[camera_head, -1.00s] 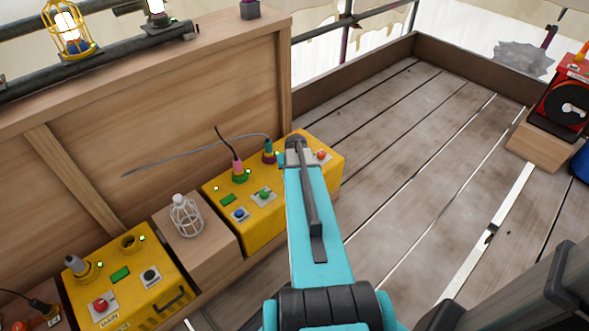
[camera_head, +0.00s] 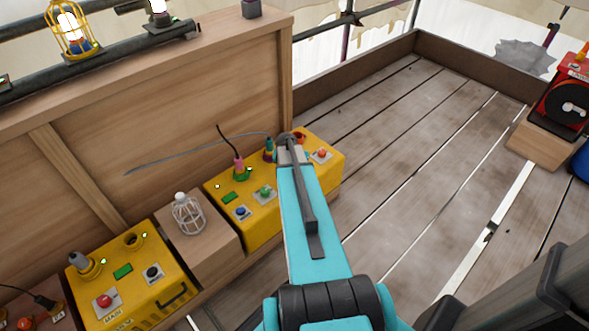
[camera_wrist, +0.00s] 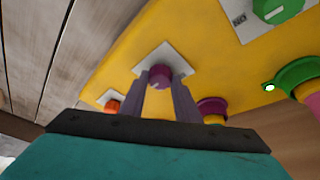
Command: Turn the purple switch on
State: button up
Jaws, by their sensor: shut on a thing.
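The purple switch (camera_wrist: 160,76) is a round purple knob on a grey-white square plate on a yellow box, seen in the wrist view. My gripper (camera_wrist: 165,84) is shut on the purple knob, one dark finger on each side of it. In the head view my teal arm covers the purple switch. The yellow box (camera_head: 262,222) stands against a wooden panel. The state that the switch is turned to cannot be read, because the fingers hide the plate's lower part.
Green (camera_head: 265,192) and blue (camera_head: 240,211) knobs sit left of my arm, an orange-red knob (camera_head: 321,153) to the right. Cables rise from sockets behind. A caged lamp (camera_head: 188,214) and a second yellow box (camera_head: 130,285) stand further left. The plank floor at right is mostly clear.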

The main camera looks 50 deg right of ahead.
jog(key=o, duration=1)
jog(key=shift+o, duration=0.2)
jog(key=p+v, duration=0.2)
jog(key=v, duration=1.1)
jog(key=shift+a+r, duration=0.2)
jog(key=shift+r, duration=0.15)
jog(key=shift+s, duration=0.15)
